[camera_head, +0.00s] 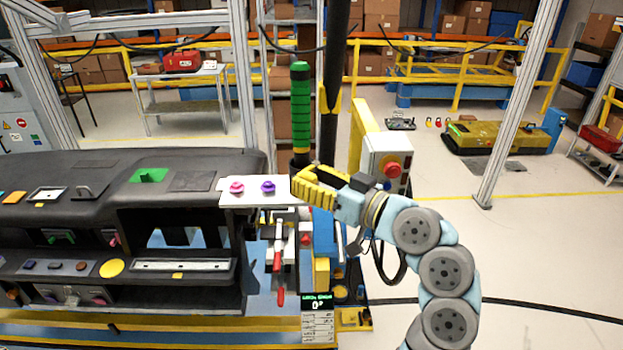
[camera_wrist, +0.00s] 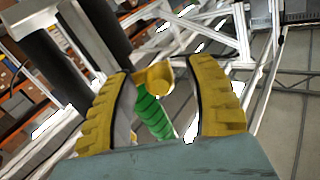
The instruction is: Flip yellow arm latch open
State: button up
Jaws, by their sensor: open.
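A yellow piece (camera_wrist: 157,76), which looks like the latch, sits at the end of a ribbed green handle (camera_wrist: 153,114) in the wrist view. It shows between my open fingers, and I cannot tell whether it touches them. In the head view the green handle (camera_head: 300,108) stands upright with a yellow band (camera_head: 301,150) at its lower end. My gripper (camera_head: 298,183) has yellow fingers and is just below that band, pointing left. The gripper also frames the latch in the wrist view (camera_wrist: 160,74). The fingers hold nothing. The latch's lower part is partly hidden by them in the head view.
The black dashboard (camera_head: 90,165) fills the left side. A white panel (camera_head: 250,190) with pink and purple knobs lies left of my gripper. A dark pole (camera_head: 328,130) stands just behind it, and a control box with a red button (camera_head: 392,170) is to the right.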

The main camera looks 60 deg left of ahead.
grip_shut()
jog(key=shift+w+d+g+b, duration=0.1)
jog(key=shift+g+b, duration=0.2)
jog(key=shift+b, duration=0.4)
jog(key=shift+w+d+f+n+g+h+b, duration=0.15)
jog(key=shift+n+g+h+b, duration=0.3)
jog(key=shift+b, duration=0.25)
jog(key=n+g+h, duration=0.1)
jog(key=w+n+g+h+b, duration=0.1)
jog(key=g, duration=0.1)
jog(key=n+g+h, duration=0.1)
jog(key=n+h, duration=0.1)
jog(key=shift+w+d+r+g+b, duration=0.2)
jog(key=shift+w+r+g+b, duration=0.05)
jog(key=shift+w+b, duration=0.1)
jog(key=shift+w+f+n+g+h+p, duration=0.1)
jog(key=shift+w+n+g+h+p, duration=0.15)
jog(key=shift+n+g+h+p, duration=0.35)
grip_release()
